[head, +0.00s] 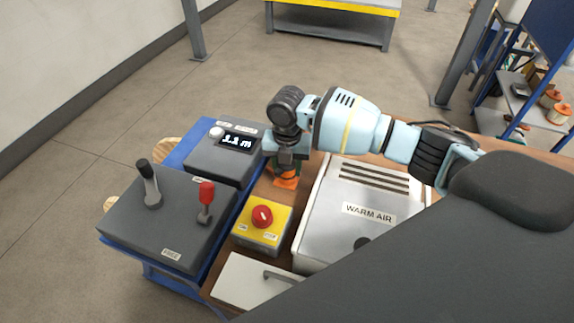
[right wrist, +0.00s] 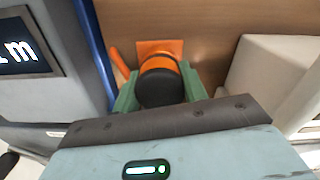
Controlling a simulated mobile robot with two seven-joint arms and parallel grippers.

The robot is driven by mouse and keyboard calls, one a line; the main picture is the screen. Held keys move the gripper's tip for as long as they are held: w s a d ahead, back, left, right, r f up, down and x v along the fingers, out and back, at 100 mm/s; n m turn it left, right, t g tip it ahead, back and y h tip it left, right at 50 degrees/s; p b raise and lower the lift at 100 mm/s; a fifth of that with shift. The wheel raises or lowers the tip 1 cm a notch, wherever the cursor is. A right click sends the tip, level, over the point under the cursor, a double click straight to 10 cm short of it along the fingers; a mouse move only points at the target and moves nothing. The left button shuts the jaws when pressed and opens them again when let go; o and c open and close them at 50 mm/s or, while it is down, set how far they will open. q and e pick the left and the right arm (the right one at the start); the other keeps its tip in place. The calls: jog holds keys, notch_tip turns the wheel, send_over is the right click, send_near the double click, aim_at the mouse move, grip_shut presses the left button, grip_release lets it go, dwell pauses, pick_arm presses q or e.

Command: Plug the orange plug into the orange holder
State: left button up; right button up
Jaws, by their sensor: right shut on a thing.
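My right gripper (head: 287,165) points down between the grey display box and the warm air unit. In the right wrist view its green fingers (right wrist: 157,92) are shut on the orange plug (right wrist: 158,66), which has a black back end and an orange band. The orange holder (right wrist: 174,46) shows behind the plug as a square orange plate on the wooden surface, with an orange flap to the left. In the head view the orange holder (head: 285,183) peeks out below the fingers. The plug hides the holder's opening, so I cannot tell whether it is inside. My left gripper is not in view.
A yellow box with a red knob (head: 262,216) stands just in front of the holder. The warm air unit (head: 345,225) is close on the right. The display box (head: 215,160) and a lever console (head: 165,225) are on the left.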

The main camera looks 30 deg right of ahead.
jog(key=shift+f, duration=0.25)
jog(key=o, duration=1.2)
jog(key=shift+f, duration=0.15)
jog(key=shift+s, duration=0.1)
jog(key=shift+d, duration=0.15)
jog(key=shift+r, duration=0.25)
notch_tip(320, 180, up, 7)
jog(key=shift+r, duration=0.15)
